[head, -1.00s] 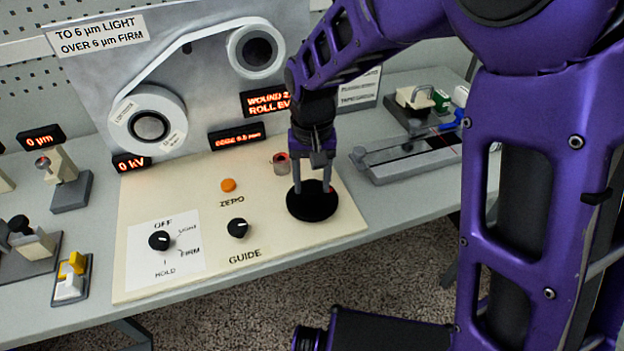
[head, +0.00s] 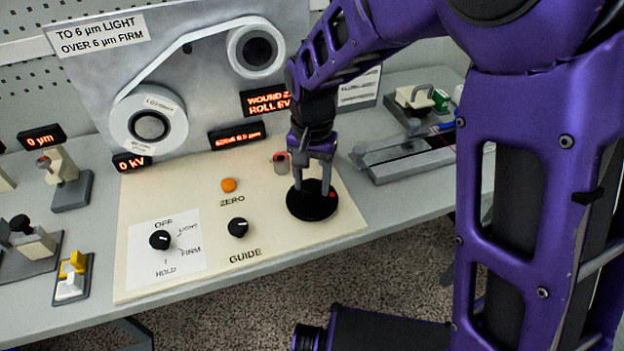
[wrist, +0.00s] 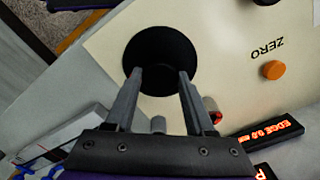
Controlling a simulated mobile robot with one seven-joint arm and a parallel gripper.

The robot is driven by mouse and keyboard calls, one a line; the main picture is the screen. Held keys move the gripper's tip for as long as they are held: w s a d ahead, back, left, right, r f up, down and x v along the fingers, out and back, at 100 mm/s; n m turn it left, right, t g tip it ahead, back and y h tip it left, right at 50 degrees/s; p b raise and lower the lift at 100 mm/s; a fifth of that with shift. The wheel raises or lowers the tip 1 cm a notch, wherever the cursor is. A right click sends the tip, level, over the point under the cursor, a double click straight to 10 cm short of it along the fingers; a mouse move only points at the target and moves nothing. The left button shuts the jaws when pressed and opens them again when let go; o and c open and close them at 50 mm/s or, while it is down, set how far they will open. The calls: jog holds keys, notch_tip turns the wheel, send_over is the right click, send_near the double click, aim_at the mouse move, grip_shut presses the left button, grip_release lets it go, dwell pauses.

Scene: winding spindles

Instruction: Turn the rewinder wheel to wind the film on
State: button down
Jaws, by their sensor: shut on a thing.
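The rewinder wheel (head: 306,209) is a black disc with a red dot, on the right of the cream panel (head: 285,231). It is also in the wrist view (wrist: 160,48). My gripper (head: 313,187) points down over the wheel, its two grey fingers at the disc. In the wrist view my gripper (wrist: 160,72) has its fingers apart, shut on the wheel; the part between the tips is hard to make out. White film (head: 180,51) runs from the lower left reel (head: 176,126) to the upper right reel (head: 236,52).
On the panel are an orange ZERO button (head: 228,185), a GUIDE knob (head: 238,227) and an OFF/LIGHT/FIRM/HOLD knob (head: 160,240). A small red-topped post (head: 281,165) stands close behind the wheel. A grey slide fixture (head: 405,155) lies to the right.

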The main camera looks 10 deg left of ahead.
aim_at(312, 185)
jog(key=shift+c, duration=1.3)
grip_release()
jog(key=shift+r, duration=0.1)
notch_tip(312, 185, up, 17)
jog(key=p, duration=0.2)
jog(key=shift+r, duration=0.2)
